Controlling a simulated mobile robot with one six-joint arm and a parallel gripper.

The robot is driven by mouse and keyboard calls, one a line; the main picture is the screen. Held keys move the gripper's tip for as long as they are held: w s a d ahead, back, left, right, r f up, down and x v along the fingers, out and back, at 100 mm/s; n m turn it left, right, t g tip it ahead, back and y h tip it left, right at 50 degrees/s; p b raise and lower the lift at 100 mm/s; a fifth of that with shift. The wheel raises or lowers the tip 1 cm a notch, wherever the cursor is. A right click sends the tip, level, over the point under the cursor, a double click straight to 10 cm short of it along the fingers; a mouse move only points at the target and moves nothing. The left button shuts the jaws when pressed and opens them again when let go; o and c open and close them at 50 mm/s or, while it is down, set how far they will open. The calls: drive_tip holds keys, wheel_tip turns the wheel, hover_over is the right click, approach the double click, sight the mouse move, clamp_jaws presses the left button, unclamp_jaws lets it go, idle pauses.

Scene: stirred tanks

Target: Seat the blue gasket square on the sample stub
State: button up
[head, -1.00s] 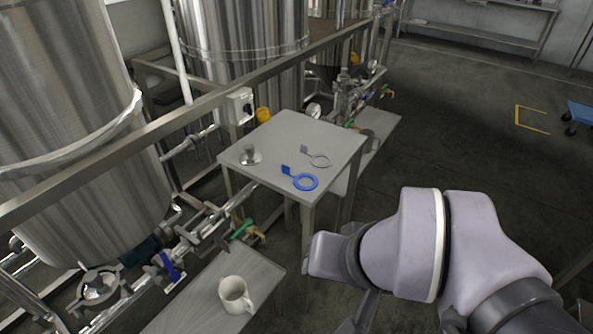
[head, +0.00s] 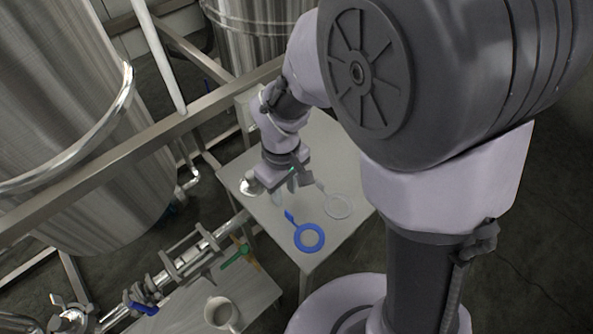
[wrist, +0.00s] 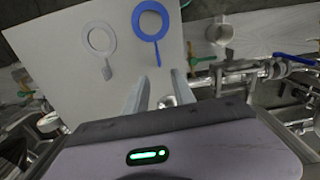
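The blue gasket (head: 296,238), a flat ring with a straight tab, lies on the small grey table (head: 275,232) near its front edge. It also shows in the wrist view (wrist: 157,48), beyond my fingertips. The metal sample stub (head: 250,187) stands at the table's left side, partly hidden by my gripper. In the wrist view, a shiny part of the stub (wrist: 168,102) shows between the fingers. My gripper (head: 284,196) hangs over the table between stub and gasket. Its two fingers (wrist: 159,84) are apart and empty. I cannot tell its exact height above the table.
A pale grey ring with a tab (head: 338,218) lies right of the blue gasket. Pipes and valves (head: 190,262) run along the left, below a metal rail (head: 150,147) and large steel tanks.

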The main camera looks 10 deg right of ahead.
sight(286, 211)
wheel_tip(286, 211, down, 11)
drive_tip(key=b, duration=0.5)
drive_tip(key=shift+w+r, duration=0.1)
drive_tip(key=shift+r, duration=0.1)
clamp_jaws()
